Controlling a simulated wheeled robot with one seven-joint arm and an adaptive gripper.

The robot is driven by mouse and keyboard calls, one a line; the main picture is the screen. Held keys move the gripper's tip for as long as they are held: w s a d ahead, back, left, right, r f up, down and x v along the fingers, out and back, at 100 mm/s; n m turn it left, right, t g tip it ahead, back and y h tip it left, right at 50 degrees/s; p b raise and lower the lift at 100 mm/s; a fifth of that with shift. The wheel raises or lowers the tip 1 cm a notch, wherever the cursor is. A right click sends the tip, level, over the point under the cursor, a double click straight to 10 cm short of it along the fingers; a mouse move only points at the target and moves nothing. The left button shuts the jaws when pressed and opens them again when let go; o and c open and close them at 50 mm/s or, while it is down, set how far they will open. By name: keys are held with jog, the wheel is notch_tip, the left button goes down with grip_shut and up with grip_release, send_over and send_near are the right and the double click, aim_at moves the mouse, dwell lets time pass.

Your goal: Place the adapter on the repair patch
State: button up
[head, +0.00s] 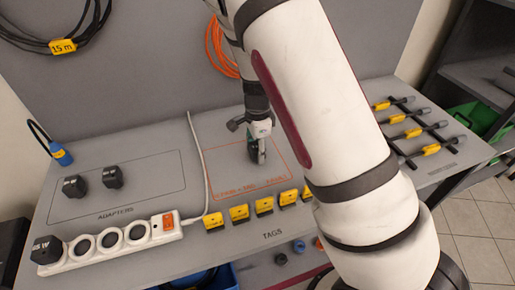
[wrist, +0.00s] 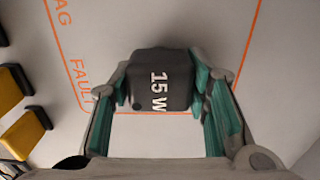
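A black adapter (wrist: 160,82) marked "15 W" sits between the fingers of my gripper (wrist: 160,88) in the wrist view. Both fingers press against its sides. In the head view my gripper (head: 257,152) points down over the orange-outlined patch (head: 225,170) with "FAULT" lettering, which I take as the repair patch. The orange outline also shows around the adapter in the wrist view (wrist: 240,70). The held adapter is mostly hidden by the fingers in the head view. I cannot tell whether it touches the surface.
Two black adapters (head: 75,186) (head: 112,178) stand in the adapters outline. A white power strip (head: 120,240) holds another adapter (head: 45,250) at its left end; its cable runs up left of the patch. Yellow tags (head: 238,214) line the front. Black-and-yellow items (head: 413,132) lie right.

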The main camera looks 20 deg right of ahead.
jog(key=o, duration=0.4)
jog(key=shift+r, duration=0.1)
notch_tip(320, 180, up, 12)
jog(key=s+r+n+t+y, duration=0.2)
jog(key=s+r+n, duration=0.8)
jog(key=s+r, duration=0.45)
jog(key=s+r+n+t+h, duration=0.2)
jog(key=s+r+n+t, duration=0.1)
jog(key=s+n, duration=0.5)
jog(key=s, duration=0.3)
jog(key=shift+s+d+r, duration=0.15)
jog(key=shift+s, duration=0.25)
